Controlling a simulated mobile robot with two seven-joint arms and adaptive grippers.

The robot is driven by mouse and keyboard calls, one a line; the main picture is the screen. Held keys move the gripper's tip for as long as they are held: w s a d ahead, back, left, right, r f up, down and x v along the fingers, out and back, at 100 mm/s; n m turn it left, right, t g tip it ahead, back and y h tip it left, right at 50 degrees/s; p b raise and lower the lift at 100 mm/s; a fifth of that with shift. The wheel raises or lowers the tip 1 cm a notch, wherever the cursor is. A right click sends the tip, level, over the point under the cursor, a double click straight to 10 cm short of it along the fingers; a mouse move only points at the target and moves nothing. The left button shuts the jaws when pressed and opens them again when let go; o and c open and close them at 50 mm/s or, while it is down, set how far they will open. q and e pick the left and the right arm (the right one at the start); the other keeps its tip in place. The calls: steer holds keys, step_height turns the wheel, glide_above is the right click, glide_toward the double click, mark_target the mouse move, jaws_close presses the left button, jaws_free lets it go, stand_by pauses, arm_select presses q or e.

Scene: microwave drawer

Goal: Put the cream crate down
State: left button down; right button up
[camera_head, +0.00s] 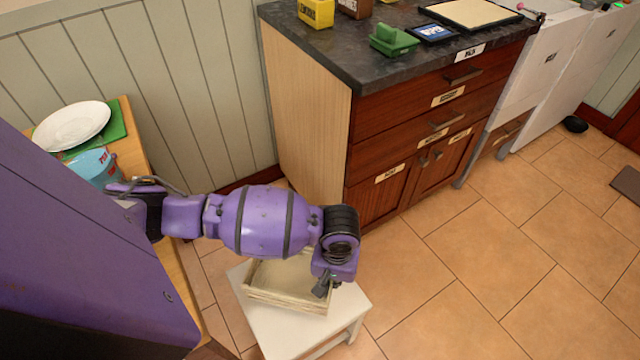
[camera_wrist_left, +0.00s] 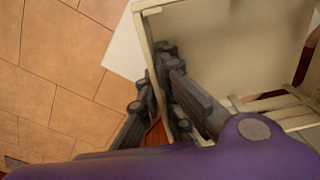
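The cream crate (camera_head: 287,293) is an open, shallow, pale wooden box at the white stool (camera_head: 262,330). I cannot tell whether its base touches the stool top. Part of the crate is hidden behind my left arm. My left gripper (camera_head: 323,287) is at the crate's right wall in the head view. In the left wrist view its fingers (camera_wrist_left: 157,88) straddle the crate's wall (camera_wrist_left: 146,40), one inside and one outside, and look shut on it. The crate's inside (camera_wrist_left: 230,50) looks empty where it shows. My right gripper is not in view.
A wooden cabinet with a dark countertop (camera_head: 380,75) stands behind the stool. At the left, a wooden table (camera_head: 130,125) holds a white plate (camera_head: 72,126) and a blue container (camera_head: 93,168). The tiled floor (camera_head: 480,265) to the right of the stool is clear.

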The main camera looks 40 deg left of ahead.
arm_select(q)
step_height(320, 180, down, 6)
steer(key=shift+f+b, duration=0.25)
steer(key=shift+b, duration=0.5)
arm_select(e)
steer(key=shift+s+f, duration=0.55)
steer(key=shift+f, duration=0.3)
arm_select(q)
steer(key=c, duration=2)
jaws_free()
steer(key=shift+f, duration=0.1)
step_height(320, 180, up, 12)
steer(key=p, duration=0.3)
steer(key=shift+d, duration=0.1)
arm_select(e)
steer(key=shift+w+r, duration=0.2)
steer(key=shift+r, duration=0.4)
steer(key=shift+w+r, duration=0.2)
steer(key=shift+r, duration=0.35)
